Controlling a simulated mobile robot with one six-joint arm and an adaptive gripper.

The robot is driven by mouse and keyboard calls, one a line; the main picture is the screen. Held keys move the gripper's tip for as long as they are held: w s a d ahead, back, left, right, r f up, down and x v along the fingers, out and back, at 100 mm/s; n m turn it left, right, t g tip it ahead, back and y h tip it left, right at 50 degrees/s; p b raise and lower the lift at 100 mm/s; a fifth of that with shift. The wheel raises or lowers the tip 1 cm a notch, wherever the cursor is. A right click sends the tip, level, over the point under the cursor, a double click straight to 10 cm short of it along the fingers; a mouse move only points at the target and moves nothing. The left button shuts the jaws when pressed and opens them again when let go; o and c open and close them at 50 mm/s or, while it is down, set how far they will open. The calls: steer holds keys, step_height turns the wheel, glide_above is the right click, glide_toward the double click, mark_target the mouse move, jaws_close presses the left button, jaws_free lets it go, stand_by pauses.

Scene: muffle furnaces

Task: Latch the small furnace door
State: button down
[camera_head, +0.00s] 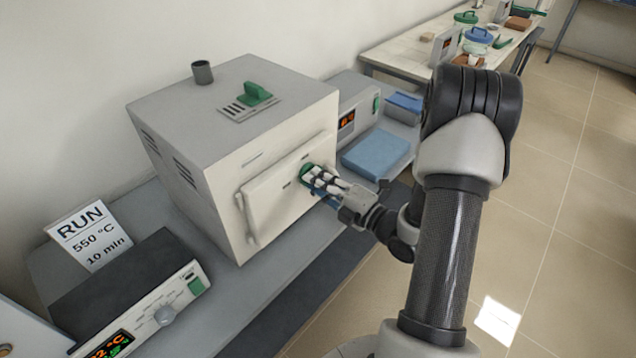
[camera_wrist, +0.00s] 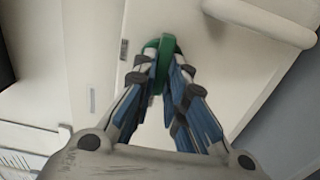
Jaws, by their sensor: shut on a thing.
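The small furnace (camera_head: 235,145) is a light grey box on the bench, with its white door (camera_head: 275,205) on the front face. The door looks flush or nearly flush with the front; I cannot tell whether it is latched. My gripper (camera_head: 314,178) is at the upper right of the door, shut on the green latch handle (camera_head: 304,170). In the wrist view, the green latch handle (camera_wrist: 158,50) sits between my fingertips (camera_wrist: 160,72), in front of the door (camera_wrist: 210,60). The fingers partly hide the handle.
A control box with a display (camera_head: 135,300) and a RUN 550 °C sign (camera_head: 90,234) stand left of the furnace. A second grey unit (camera_head: 352,112) and blue pads (camera_head: 377,153) lie to the right. Open floor (camera_head: 560,200) is at the right.

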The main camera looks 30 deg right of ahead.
steer(key=c, duration=1.6)
jaws_free()
steer(key=v, duration=1.2)
steer(key=shift+w+a, duration=0.1)
